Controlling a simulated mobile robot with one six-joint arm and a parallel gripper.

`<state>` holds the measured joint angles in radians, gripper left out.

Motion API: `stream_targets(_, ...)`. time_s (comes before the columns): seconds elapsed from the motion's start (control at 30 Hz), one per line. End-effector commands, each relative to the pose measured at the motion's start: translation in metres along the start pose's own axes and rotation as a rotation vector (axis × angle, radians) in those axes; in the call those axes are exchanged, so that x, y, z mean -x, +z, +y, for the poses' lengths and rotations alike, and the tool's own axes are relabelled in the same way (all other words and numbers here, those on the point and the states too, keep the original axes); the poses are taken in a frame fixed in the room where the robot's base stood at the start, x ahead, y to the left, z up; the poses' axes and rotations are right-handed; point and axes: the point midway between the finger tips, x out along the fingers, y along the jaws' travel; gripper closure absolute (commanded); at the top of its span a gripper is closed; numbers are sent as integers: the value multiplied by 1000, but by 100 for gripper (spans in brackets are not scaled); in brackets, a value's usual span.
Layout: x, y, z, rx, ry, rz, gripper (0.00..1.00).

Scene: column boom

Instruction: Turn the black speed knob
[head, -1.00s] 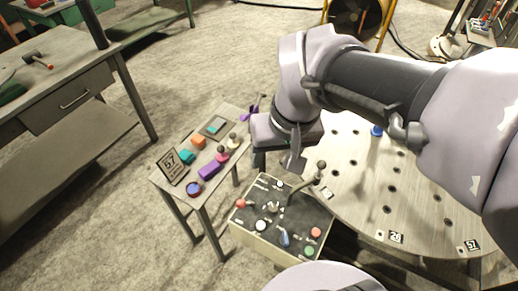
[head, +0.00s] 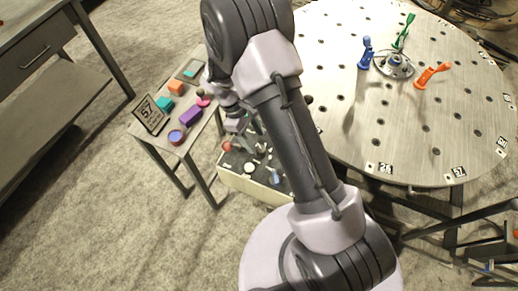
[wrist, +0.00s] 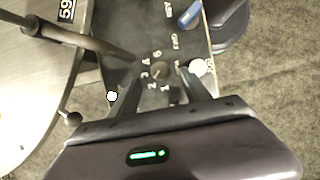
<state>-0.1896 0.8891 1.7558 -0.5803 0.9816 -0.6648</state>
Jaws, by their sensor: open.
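The black speed knob (wrist: 160,71) shows in the wrist view as a small dark round knob on the dark panel, with white numbers around it. My gripper (wrist: 159,77) is open, with one finger on each side of the knob and nothing held. Whether the fingertips touch the knob cannot be told. In the head view my gripper (head: 238,126) is over the far left part of the control box (head: 253,188). My arm covers part of that box, and I cannot make out the knob there.
A white button (wrist: 201,68) sits right beside the right finger. A blue switch (wrist: 189,15) and a long grey lever (wrist: 85,39) stand nearby. A side table with a purple block (head: 191,115) is left of the box. The round perforated table (head: 425,125) is right.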

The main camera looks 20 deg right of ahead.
Motion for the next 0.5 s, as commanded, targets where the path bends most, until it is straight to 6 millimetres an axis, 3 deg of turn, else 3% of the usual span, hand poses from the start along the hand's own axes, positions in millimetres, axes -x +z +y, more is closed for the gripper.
stream_targets(0.03, -16, -2, 0, -1, -1, -1, 45)
stream_targets(0.2, -43, -1, 0, -1, 0, 1, 45)
stream_targets(0.5, -49, 0, 0, -1, 1, 1, 45)
